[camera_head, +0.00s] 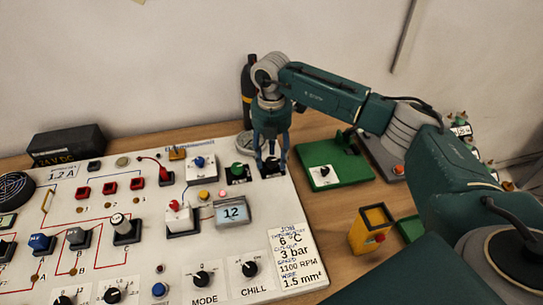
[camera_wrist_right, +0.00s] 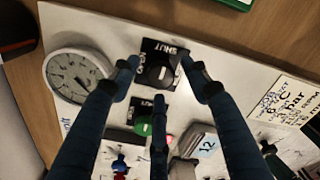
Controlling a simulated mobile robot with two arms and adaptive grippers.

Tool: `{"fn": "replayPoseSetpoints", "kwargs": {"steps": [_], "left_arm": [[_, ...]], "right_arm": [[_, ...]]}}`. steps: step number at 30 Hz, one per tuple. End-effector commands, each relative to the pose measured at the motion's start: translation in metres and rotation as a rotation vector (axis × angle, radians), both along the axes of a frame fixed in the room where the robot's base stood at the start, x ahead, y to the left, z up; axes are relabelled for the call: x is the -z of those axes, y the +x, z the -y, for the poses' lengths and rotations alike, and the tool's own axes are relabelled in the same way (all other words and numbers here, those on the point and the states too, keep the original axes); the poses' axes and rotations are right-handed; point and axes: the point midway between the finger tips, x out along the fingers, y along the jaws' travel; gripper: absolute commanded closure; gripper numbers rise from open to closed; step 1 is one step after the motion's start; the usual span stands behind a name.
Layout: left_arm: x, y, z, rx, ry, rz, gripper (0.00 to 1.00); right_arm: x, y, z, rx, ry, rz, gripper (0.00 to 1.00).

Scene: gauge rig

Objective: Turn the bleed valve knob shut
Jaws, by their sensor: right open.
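A black round knob (camera_wrist_right: 157,76) sits on a black plate marked SHUT and OPEN in the right wrist view. A pale line shows on its top. In the head view its black plate (camera_head: 273,171) is at the panel's far right corner, and the gripper partly hides it. My right gripper (camera_head: 270,160) is open and points down over this knob. In the right wrist view its fingers (camera_wrist_right: 160,82) stand around the knob; I cannot tell whether they touch it. A green knob (camera_wrist_right: 146,126) on a similar plate is beside it. My left gripper is out of view.
A round gauge (camera_wrist_right: 78,76) stands close beside the black knob. The white panel (camera_head: 150,262) carries many switches and a display (camera_head: 234,213). A green board (camera_head: 345,172) and a yellow box (camera_head: 368,235) are on the table to the right.

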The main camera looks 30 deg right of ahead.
Motion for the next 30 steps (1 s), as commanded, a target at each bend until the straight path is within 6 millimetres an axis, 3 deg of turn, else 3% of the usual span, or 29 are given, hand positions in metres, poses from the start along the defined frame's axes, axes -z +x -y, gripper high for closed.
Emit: {"fn": "replayPoseSetpoints", "kwargs": {"steps": [16, 22, 30], "left_arm": [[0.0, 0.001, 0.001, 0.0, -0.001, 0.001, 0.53], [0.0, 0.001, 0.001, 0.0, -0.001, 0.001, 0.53], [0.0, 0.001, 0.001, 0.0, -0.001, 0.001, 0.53]], "right_arm": [[-0.102, 0.001, 0.001, 0.002, 0.0, 0.006, 0.53], [-0.117, 0.001, 0.0, 0.002, 0.001, 0.004, 0.53], [-0.118, 0.0, 0.001, 0.002, 0.001, 0.003, 0.53]]}}
